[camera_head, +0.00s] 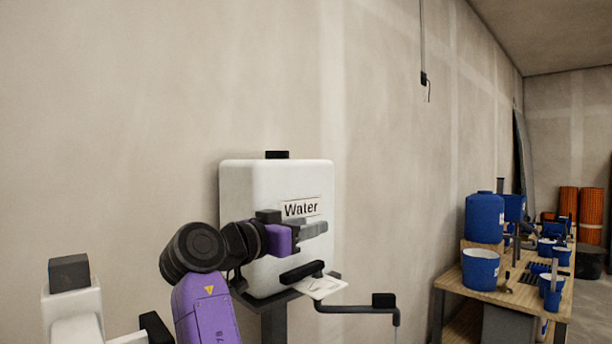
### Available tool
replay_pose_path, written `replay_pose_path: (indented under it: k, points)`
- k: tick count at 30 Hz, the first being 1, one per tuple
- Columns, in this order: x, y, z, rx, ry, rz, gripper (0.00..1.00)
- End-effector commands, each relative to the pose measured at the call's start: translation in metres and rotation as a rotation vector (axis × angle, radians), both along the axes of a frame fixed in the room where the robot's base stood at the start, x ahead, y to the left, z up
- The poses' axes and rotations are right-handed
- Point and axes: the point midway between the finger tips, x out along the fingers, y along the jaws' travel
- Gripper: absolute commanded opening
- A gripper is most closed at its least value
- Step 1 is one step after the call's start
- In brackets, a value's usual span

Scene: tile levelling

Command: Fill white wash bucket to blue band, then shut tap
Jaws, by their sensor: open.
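A white water tank (265,185) labelled "Water" stands on a dark stand (275,325) against the wall. My gripper (314,229), on the purple arm, is open in front of the tank, just below the label. I see its grey fingers nearly edge-on, so the gap between them is hard to make out. A black pipe (350,309) runs right from below the tank and bends down, with a black block (383,300) at the bend; I cannot tell which part is the tap handle. No white bucket with a blue band is recognisable. The area under the pipe is cut off.
A wooden workbench (515,296) at right holds several blue containers, including a blue drum (484,217) and an open blue bucket (480,269). Orange rolls (590,208) stand at the back. A cable (422,45) hangs on the wall. The wall above the tank is clear.

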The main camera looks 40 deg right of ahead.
Motion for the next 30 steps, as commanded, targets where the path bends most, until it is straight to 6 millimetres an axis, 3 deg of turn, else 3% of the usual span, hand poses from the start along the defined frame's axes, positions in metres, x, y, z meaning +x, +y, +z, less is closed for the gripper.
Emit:
replay_pose_path:
  k: [6, 12, 18, 28, 30]
  points:
    - [0.000, 0.000, 0.053, 0.000, -0.003, -0.001, 0.42]
    - [0.000, 0.000, 0.089, 0.000, -0.002, -0.001, 0.42]
    - [0.000, 0.000, 0.105, 0.002, 0.001, -0.001, 0.42]
    - [0.000, 0.000, 0.108, 0.001, 0.002, -0.001, 0.42]
    - [0.000, 0.000, 0.108, 0.001, 0.002, -0.001, 0.28]
